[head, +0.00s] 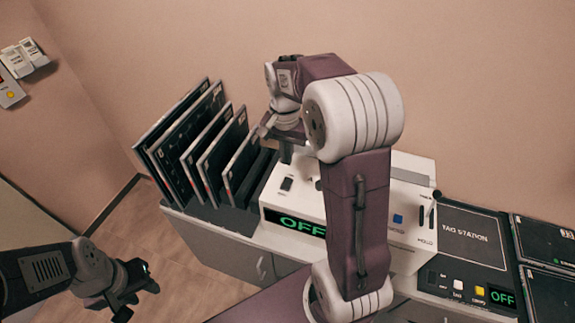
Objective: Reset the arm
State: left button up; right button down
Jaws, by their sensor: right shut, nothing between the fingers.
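My right arm reaches up from the bottom centre and bends over the counter. Its gripper (286,151) points down, shut and empty, just right of the rack of dark panels and above the back of a white console. The arm hides part of that console. My left gripper (151,286) is at the lower left, in front of the cabinet and over the floor. Its fingers look shut together, with nothing seen in them.
Several upright dark panels (185,135) stand in a rack on the counter's left. The white console (277,203) shows a green OFF display (296,223). A dark tag station (470,236) and dark trays (550,245) lie right. Wooden floor (160,250) is clear.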

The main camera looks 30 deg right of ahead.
jog(key=shift+s+a+r, duration=0.2)
jog(key=shift+a+r, duration=0.05)
jog(key=shift+r, duration=0.4)
jog(key=shift+w, duration=0.1)
